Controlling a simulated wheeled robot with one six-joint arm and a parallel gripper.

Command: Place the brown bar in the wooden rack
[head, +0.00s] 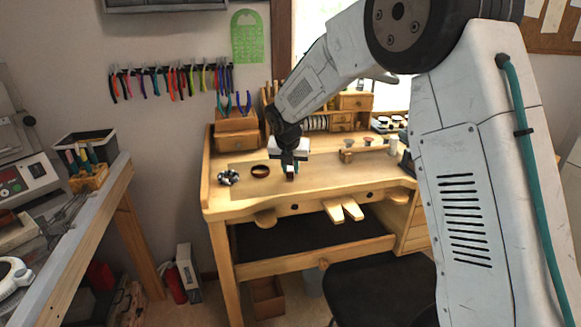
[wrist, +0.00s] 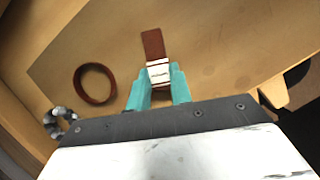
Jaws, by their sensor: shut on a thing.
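My gripper (head: 289,165) is over the front of the wooden workbench. In the wrist view its teal fingers (wrist: 160,88) are shut on the brown bar (wrist: 153,43), which has a silvery-white labelled band between the fingertips. In the head view the bar is small and mostly hidden by my gripper. Wooden holders stand at the back of the bench, and a small wooden holder with tools (head: 90,179) stands on the left bench. I cannot tell which is the wooden rack.
A dark red-brown ring (head: 260,171) and a black-and-white beaded ring (head: 228,177) lie left of my gripper. A wooden drawer box (head: 236,140) stands behind them. A small wooden block (head: 346,156) and little pots are to the right. The workbench front (head: 240,205) is clear.

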